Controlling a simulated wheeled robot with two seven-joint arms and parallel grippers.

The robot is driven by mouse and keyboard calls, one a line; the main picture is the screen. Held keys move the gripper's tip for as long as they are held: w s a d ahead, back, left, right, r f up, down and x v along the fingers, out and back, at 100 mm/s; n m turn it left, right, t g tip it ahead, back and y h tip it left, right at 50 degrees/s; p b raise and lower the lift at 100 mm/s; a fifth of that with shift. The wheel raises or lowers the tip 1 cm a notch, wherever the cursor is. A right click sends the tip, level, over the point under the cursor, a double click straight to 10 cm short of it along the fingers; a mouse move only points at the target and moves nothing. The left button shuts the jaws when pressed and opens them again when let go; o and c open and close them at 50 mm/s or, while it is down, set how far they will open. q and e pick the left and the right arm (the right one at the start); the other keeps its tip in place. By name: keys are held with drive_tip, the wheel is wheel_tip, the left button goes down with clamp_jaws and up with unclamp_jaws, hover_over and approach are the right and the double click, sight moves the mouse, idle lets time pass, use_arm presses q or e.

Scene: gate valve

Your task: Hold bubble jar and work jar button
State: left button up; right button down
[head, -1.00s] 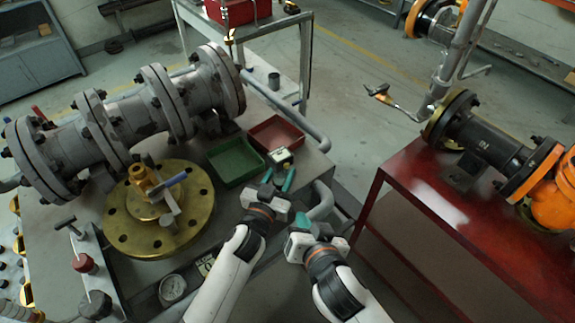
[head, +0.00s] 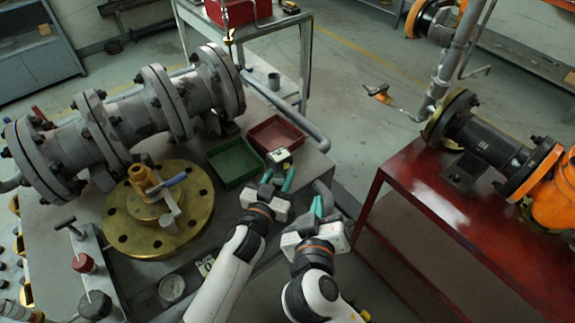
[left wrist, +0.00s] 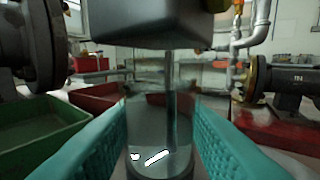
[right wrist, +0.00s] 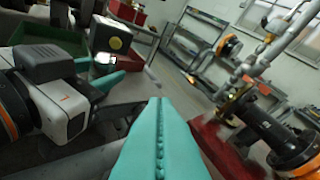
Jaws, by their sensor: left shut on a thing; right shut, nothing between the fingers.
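A green tray (head: 234,163) and a red tray (head: 275,134) lie just behind and left of the jar. A brass flange (head: 158,215) and a large grey pipe valve (head: 150,105) take up the bench's left. A red table (head: 430,205) stands right, across a floor gap.

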drive_tip(key=w+a, duration=0.4)
drive_tip(key=w, duration=0.2)
drive_tip(key=shift+w+a, duration=0.2)
drive_tip(key=shift+w, duration=0.2)
idle(1.8)
drive_tip(key=shift+w+a, duration=0.2)
drive_tip(key=shift+w, duration=0.1)
drive_tip(key=shift+w+a, duration=0.25)
drive_tip(key=shift+w, duration=0.15)
idle(0.7)
drive_tip(key=shift+s, duration=0.15)
drive_tip(key=shift+s+d, duration=0.45)
drive_tip(key=shift+s, duration=0.15)
drive_tip(key=shift+s, duration=0.1)
drive_tip(key=s+d, duration=0.1)
drive_tip(key=s, duration=0.1)
drive_tip(key=s+d, duration=0.1)
drive_tip(key=s, duration=0.1)
drive_tip(key=shift+d, duration=0.35)
